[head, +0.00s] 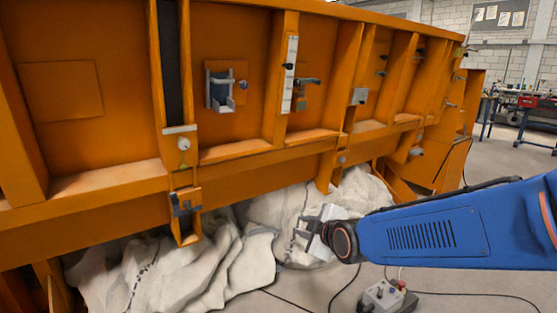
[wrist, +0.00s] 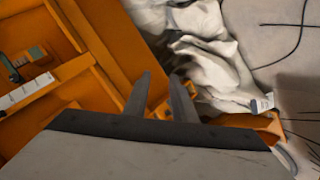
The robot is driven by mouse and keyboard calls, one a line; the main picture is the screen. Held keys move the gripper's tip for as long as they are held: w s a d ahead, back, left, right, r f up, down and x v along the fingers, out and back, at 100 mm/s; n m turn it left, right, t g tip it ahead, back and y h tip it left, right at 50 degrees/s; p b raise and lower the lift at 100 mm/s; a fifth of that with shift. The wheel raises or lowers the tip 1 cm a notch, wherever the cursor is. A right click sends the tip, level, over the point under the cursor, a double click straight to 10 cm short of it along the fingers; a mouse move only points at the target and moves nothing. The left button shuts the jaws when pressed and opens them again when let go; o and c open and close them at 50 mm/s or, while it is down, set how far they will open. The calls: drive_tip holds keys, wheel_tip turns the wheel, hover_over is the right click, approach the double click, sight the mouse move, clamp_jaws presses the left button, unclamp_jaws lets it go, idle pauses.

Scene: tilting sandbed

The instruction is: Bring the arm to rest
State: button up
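My blue arm (head: 425,235) reaches in from the right edge of the head view. My gripper (head: 308,228) is at its end, in front of the pale sacks under the orange sandbed (head: 75,90). In the wrist view my gripper (wrist: 160,88) shows two grey fingers with a gap between them. The gap is empty and nothing is held. The fingers point toward the edge between the orange frame (wrist: 100,85) and the white sacks (wrist: 205,50). Whether the fingertips touch anything cannot be told.
Pale sacks (head: 200,270) lie on the floor beneath the sandbed. A grey box with plugs and cables (head: 385,296) sits on the floor below my arm. Black cables run across the floor. A workbench (head: 525,110) stands at the back right, with open floor before it.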

drive_tip(key=s+d+f+m+g+h, duration=0.1)
drive_tip(key=s+d+m+g+h, duration=0.1)
drive_tip(key=s+d+m, duration=0.5)
drive_tip(key=s+d+f+m+g+h, duration=0.1)
drive_tip(key=s+d+m+g, duration=0.3)
drive_tip(key=s+d+m, duration=0.4)
drive_tip(key=s+d+h, duration=0.1)
drive_tip(key=s+d, duration=0.2)
drive_tip(key=s, duration=0.4)
drive_tip(key=s+d, duration=0.3)
drive_tip(key=s, duration=0.4)
drive_tip(key=shift+d+f+g+h, duration=0.25)
drive_tip(key=shift+f+g+h, duration=0.05)
drive_tip(key=shift+g+h, duration=0.1)
